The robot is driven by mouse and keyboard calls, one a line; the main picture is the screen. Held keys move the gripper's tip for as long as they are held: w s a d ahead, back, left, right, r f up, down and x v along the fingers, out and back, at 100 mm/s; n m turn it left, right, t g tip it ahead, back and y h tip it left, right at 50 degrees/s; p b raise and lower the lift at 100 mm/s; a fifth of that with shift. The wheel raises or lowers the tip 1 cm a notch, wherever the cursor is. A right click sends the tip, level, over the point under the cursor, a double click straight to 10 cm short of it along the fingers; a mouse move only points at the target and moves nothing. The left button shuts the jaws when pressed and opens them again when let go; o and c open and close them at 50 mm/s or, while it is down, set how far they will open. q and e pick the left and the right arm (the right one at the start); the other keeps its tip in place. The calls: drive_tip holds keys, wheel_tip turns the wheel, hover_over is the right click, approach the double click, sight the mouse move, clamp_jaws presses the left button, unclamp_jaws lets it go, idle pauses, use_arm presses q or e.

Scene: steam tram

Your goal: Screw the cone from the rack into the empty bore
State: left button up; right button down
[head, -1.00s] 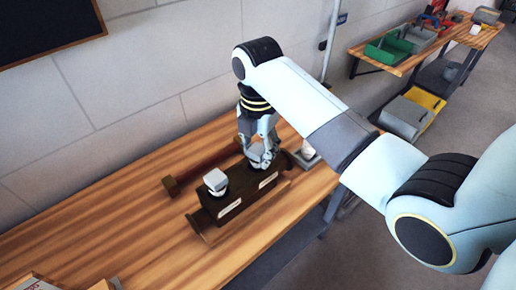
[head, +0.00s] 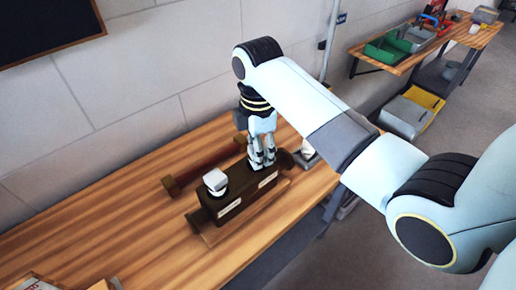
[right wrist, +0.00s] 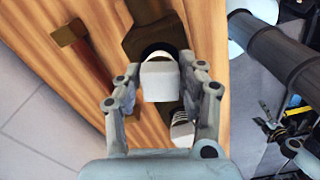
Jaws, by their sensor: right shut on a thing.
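A long dark block (head: 237,208) with pale labels lies on the wooden bench. A white square-headed cone (head: 215,180) with a black collar stands upright in its left bore; it seems to show partly behind a finger in the right wrist view (right wrist: 182,132). My right gripper (head: 262,165) points down at the block's right bore. In the right wrist view it is shut on another white square head (right wrist: 160,82), with a black ring around its base. That cone's lower part is hidden, so its depth in the bore cannot be told. My left gripper is out of view.
A dark red bar (head: 205,166) with thick ends lies behind the block, near the wall. A small grey tray (head: 312,163) with a white thing stands right of the block. A second bench with bins stands far right.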

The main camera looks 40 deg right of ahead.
drive_tip(key=shift+m, duration=1.2)
drive_tip(key=shift+c, duration=0.2)
unclamp_jaws()
drive_tip(key=shift+r, duration=0.25)
drive_tip(key=shift+r, duration=1.05)
drive_tip(key=shift+r, duration=2.5)
